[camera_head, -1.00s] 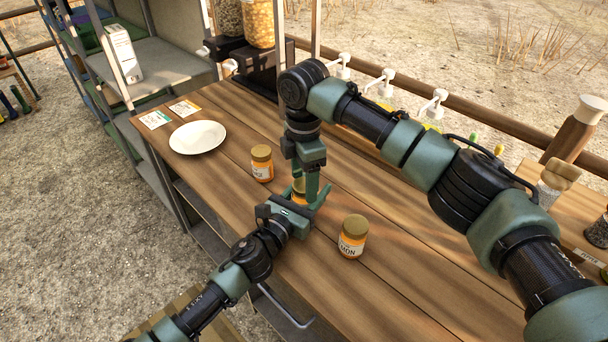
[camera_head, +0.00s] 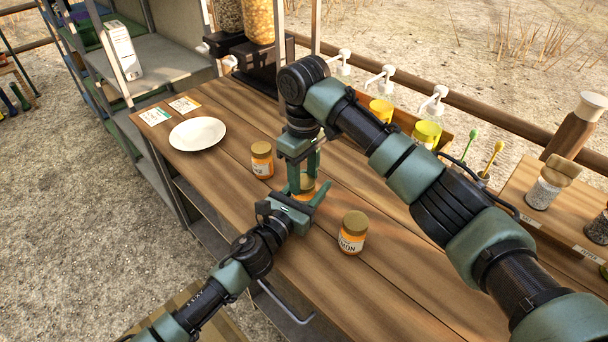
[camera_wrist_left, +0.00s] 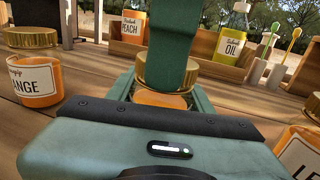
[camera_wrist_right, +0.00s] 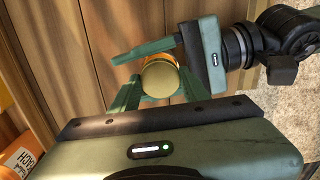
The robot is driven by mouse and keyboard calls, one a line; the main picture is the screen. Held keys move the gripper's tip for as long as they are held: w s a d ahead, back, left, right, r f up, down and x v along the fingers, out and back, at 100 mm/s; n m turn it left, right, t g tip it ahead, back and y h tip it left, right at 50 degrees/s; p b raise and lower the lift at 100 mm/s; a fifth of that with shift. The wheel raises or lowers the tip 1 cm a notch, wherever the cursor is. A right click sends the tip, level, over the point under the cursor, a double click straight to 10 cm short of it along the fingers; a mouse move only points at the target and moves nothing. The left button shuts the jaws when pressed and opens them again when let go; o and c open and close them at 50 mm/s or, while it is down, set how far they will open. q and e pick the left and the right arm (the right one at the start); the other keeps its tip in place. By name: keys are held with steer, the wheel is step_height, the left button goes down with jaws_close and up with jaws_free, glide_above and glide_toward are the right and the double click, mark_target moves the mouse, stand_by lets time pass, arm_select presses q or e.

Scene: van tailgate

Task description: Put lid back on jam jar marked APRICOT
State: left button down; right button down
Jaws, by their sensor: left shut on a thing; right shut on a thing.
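An orange jam jar (camera_wrist_left: 163,98) stands between the jaws of my left gripper (camera_head: 308,207); its label is hidden. A gold lid (camera_wrist_right: 160,77) is over the jar mouth, between the fingers of my right gripper (camera_head: 304,178), which comes down from above. The lid also shows in the left wrist view (camera_wrist_left: 168,74), partly behind a right finger. It appears level and touches or nearly touches the jar; I cannot tell if it is fully seated. Both grippers are shut.
A lidded jar marked "...ANGE" (camera_wrist_left: 32,82) stands to the left and a lidded lemon jar (camera_head: 352,236) to the right. A white plate (camera_head: 197,135) and two cards (camera_head: 155,117) lie at the far left.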

steer(key=m, duration=0.5)
steer(key=c, duration=0.7)
jaws_free()
steer(key=shift+r, duration=0.15)
steer(key=shift+r, duration=2.15)
steer(key=shift+c, duration=0.5)
steer(key=n, duration=0.1)
steer(key=r+n, duration=0.1)
steer(key=n, duration=0.1)
steer(key=shift+w+a+r, duration=0.1)
steer(key=shift+a+r, duration=0.05)
steer(key=shift+r, duration=0.15)
steer(key=n, duration=0.1)
steer(key=r+n, duration=0.1)
steer(key=n, duration=0.1)
steer(key=shift+r, duration=0.1)
steer(key=n, duration=0.2)
steer(key=shift+r+n, duration=0.3)
